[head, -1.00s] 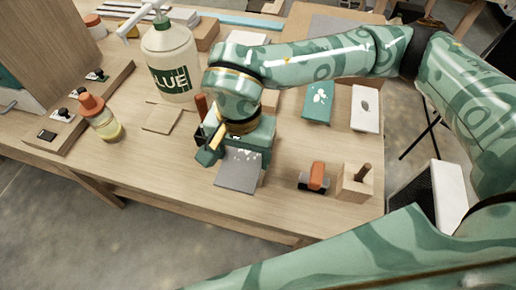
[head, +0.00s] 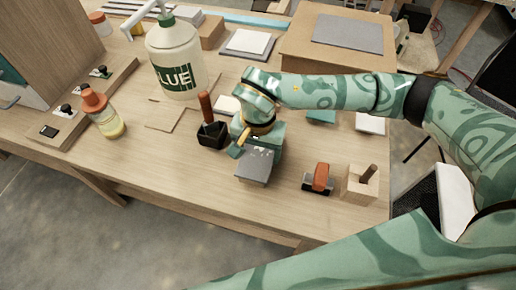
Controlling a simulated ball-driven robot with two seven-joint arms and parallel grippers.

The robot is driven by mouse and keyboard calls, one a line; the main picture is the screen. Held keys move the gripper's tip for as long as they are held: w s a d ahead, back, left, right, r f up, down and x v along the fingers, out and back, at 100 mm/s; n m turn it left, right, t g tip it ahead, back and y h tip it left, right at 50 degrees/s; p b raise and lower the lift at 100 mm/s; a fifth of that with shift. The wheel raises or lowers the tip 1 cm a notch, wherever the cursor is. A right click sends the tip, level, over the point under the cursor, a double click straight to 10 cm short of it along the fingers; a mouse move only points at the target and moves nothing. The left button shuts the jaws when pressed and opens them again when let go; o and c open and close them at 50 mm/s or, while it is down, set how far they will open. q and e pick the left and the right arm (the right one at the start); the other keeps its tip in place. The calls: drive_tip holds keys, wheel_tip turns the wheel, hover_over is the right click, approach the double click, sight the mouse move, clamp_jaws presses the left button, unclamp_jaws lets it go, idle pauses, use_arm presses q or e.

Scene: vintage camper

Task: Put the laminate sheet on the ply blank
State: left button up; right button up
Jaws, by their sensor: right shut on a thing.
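My right gripper (head: 244,143) is low over the front middle of the workbench, pointing down, shut on a grey sheet with pale specks, which looks like the laminate sheet (head: 254,168). The sheet reaches out toward the bench's front edge. The fingertips are partly hidden by the gripper body, and I cannot tell whether the sheet touches anything below it. A thin tan square (head: 160,124) lies flat in front of the glue bottle, left of the gripper; it may be the ply blank, but I cannot be sure. My left gripper is not in view.
A black holder with an orange-handled tool (head: 211,132) stands just left of the gripper. The glue bottle (head: 175,65) and amber bottle (head: 104,116) are farther left. An orange-and-black tool (head: 319,179) and wooden block (head: 359,185) stand right.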

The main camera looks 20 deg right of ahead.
sight(258, 156)
drive_tip(key=shift+f, duration=0.15)
drive_tip(key=o, duration=1)
wheel_tip(258, 156, up, 12)
drive_tip(key=p, duration=0.1)
drive_tip(key=shift+r, duration=0.2)
